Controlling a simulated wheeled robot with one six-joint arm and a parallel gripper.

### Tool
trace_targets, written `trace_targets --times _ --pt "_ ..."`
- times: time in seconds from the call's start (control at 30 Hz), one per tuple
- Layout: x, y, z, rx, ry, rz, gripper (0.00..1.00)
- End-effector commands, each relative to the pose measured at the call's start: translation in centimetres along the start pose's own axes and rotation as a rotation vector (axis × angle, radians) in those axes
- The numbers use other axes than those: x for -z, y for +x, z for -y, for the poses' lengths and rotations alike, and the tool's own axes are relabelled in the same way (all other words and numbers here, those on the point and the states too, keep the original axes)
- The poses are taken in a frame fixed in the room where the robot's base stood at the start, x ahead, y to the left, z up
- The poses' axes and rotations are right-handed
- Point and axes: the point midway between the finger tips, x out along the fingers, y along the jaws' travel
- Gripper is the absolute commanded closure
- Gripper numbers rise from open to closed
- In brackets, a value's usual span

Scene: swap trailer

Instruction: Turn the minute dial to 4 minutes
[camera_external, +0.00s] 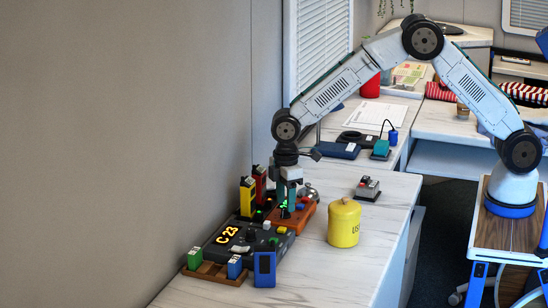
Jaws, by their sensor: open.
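My gripper (287,194) points straight down over an orange-brown control box (307,215) on the white counter. Its teal fingers are at or just above the box's top. The box has small coloured buttons and a green lit spot near the fingers. I cannot make out the minute dial; it may be hidden by the fingers or too small to tell. I cannot tell whether the fingers touch anything. A dark console (262,244) beside the box has knobs and an orange display reading "C 23".
A yellow canister (344,223) is close on the right. A grey switch box (367,188) sits behind it. The wall is close on the left. The counter's front right is clear.

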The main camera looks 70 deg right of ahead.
Motion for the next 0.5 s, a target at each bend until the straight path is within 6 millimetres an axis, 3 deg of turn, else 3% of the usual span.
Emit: trace_targets --times 0.2,0.47,0.5 --pt "-0.1 2.0 0.0 0.001 0.001 0.001 0.53" --pt "-0.1 2.1 0.0 0.001 0.001 0.001 0.53" --pt "-0.1 2.1 0.0 0.001 0.001 0.001 0.59"
